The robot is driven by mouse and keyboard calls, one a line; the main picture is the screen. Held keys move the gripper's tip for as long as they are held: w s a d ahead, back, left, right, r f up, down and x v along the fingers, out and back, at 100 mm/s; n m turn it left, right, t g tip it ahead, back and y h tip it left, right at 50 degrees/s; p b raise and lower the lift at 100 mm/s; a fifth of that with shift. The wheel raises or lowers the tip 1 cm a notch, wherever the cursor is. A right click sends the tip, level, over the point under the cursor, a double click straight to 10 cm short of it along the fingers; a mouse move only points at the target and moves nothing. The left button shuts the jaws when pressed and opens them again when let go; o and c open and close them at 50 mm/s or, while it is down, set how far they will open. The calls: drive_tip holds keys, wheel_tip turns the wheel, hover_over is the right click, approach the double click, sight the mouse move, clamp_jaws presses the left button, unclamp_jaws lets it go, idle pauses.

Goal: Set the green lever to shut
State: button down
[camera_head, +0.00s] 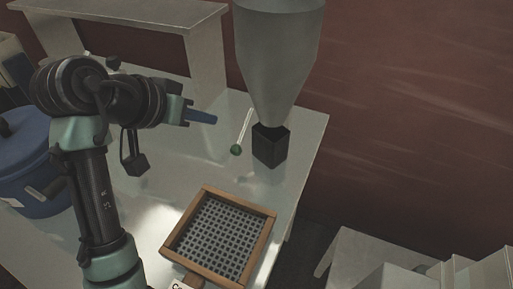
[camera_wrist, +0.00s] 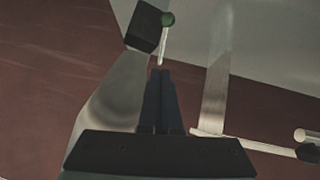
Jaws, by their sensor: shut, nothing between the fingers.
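The green lever is a thin pale rod with a green ball knob (camera_head: 236,150). In the head view it slants down and left from beside the black valve block (camera_head: 271,146) under the grey funnel (camera_head: 279,55). My gripper (camera_head: 214,119) is shut and empty, to the left of the lever rod and apart from it in the head view. In the wrist view the shut fingers (camera_wrist: 161,72) point toward the rod, with the green knob (camera_wrist: 168,19) just beyond and the black block (camera_wrist: 147,27) beside it. I cannot tell whether the fingertips touch the rod.
A wooden-framed sieve (camera_head: 221,237) stands on the pale table (camera_head: 215,160) in front of the funnel. A blue pot (camera_head: 38,165) is at the left. A pale shelf (camera_head: 130,18) stands behind my arm. Pale boxes (camera_head: 410,277) are at the lower right.

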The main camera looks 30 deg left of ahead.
approach(243, 130)
drive_tip(key=x, duration=0.2)
drive_tip(key=shift+g, duration=0.3)
wheel_tip(243, 130, down, 4)
drive_tip(key=shift+w+d+f+p, duration=0.1)
drive_tip(key=shift+w+p, duration=0.05)
drive_tip(key=shift+p, duration=0.25)
